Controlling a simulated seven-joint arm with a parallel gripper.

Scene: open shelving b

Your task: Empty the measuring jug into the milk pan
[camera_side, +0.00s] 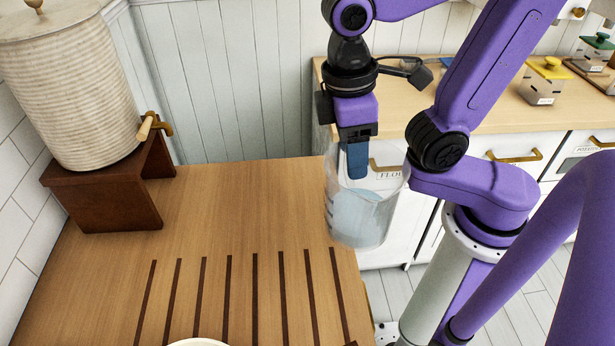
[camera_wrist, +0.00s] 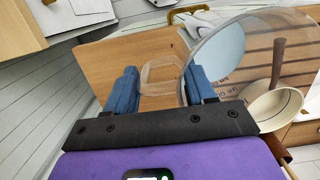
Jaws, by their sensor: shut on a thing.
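My gripper (camera_side: 357,172) is shut on the clear measuring jug (camera_side: 345,225), with the jug's see-through handle (camera_wrist: 160,66) between the blue fingers in the wrist view. The jug holds pale blue liquid (camera_side: 365,212) and looks close to upright, by the right edge of the wooden worktop. The cream milk pan (camera_wrist: 281,113) with its brown handle (camera_wrist: 278,62) stands at the right of the wrist view, partly behind the jug. In the side view only a sliver of a pale rim, likely the pan's (camera_side: 200,342), shows at the bottom edge.
The wooden worktop (camera_side: 215,215) is mostly clear, with dark grooves near the front. A ribbed dispenser (camera_side: 70,85) with a tap stands on a dark wooden stand (camera_side: 100,195) at left. A back counter (camera_side: 500,118) holds small boxes at right.

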